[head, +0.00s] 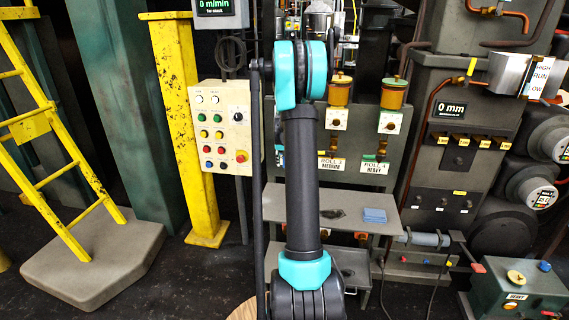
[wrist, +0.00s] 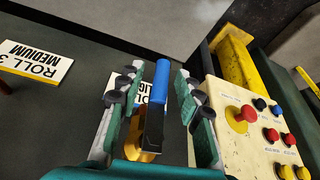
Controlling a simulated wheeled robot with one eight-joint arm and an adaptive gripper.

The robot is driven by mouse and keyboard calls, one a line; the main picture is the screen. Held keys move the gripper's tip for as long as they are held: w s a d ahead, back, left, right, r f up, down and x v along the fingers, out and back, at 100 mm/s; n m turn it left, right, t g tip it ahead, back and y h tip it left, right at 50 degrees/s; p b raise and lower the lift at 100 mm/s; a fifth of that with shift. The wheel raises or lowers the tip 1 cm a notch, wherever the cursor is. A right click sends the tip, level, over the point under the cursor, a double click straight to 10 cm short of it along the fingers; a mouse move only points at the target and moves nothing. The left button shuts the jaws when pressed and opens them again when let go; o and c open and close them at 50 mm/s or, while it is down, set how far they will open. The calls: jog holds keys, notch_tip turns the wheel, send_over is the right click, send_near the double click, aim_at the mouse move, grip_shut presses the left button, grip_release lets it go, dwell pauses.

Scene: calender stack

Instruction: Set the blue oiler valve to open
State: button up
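The blue oiler valve (wrist: 160,82) shows in the wrist view as a blue-tipped lever on a dark stem, with a brass-yellow part (wrist: 140,146) below it. My gripper (wrist: 157,77) is open, with one finger on each side of the blue lever. Gaps show between the lever and both fingers; depth is hard to judge. A white label (wrist: 118,86) behind it is partly covered by the left finger. In the head view my arm hides the gripper and most of this spot. Only a small blue bit (head: 279,149) shows at the arm's left edge.
The button panel (wrist: 262,135) stands close right of my gripper in the wrist view, with a red knob. The panel also shows in the head view (head: 222,160). Two amber oilers (head: 340,92) (head: 393,95) stand right of my arm. A shelf (head: 360,222) lies below them.

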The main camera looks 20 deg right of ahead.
jog(key=v, duration=1.1)
jog(key=shift+r, duration=0.2)
jog(key=shift+s, duration=0.1)
jog(key=s+a+f+n, duration=0.1)
jog(key=s+a+f, duration=0.2)
jog(key=s+a, duration=0.5)
jog(key=s+a+f+n+y, duration=0.1)
jog(key=s+a+f, duration=0.3)
jog(key=s+a, duration=0.4)
jog(key=s+a+f+n, duration=0.2)
jog(key=s+a, duration=0.6)
jog(key=s, duration=1.1)
notch_tip(320, 180, down, 3)
jog(key=shift+s+r+n+y, duration=0.25)
jog(key=shift+s+n+y, duration=0.05)
jog(key=shift+s+y, duration=0.1)
jog(key=shift+c, duration=0.2)
